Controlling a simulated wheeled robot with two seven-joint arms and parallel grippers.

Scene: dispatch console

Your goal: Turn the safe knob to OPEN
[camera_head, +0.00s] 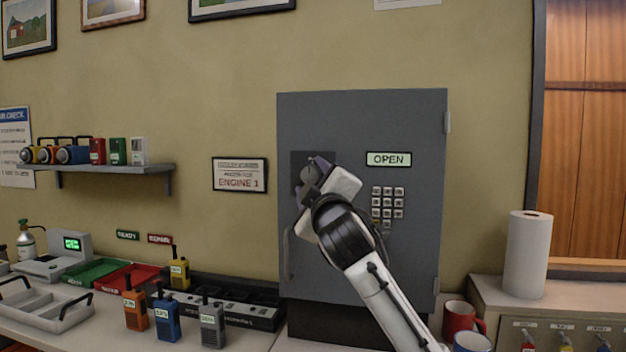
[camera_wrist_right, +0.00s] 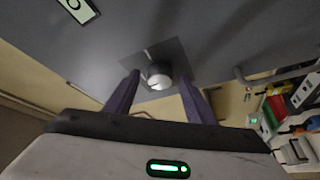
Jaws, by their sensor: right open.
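The grey safe (camera_head: 415,270) stands against the wall on the counter, its door shut. A pale OPEN label (camera_head: 389,159) is on the door, above a keypad (camera_head: 388,204). The round silver knob (camera_wrist_right: 159,76) sits on a dark square plate (camera_head: 299,161), left of the label. My right gripper (camera_head: 315,172) is in front of this plate and partly hides the knob in the head view. In the right wrist view its two purple fingers (camera_wrist_right: 158,96) are open, one on each side of the knob; I cannot tell if they touch it. My left gripper is not in view.
A vertical handle (camera_head: 287,253) is at the door's left edge. Several radios (camera_head: 166,318) and a charger strip (camera_head: 240,308) are left of the safe. Mugs (camera_head: 459,318) and a paper roll (camera_head: 528,254) are to its right.

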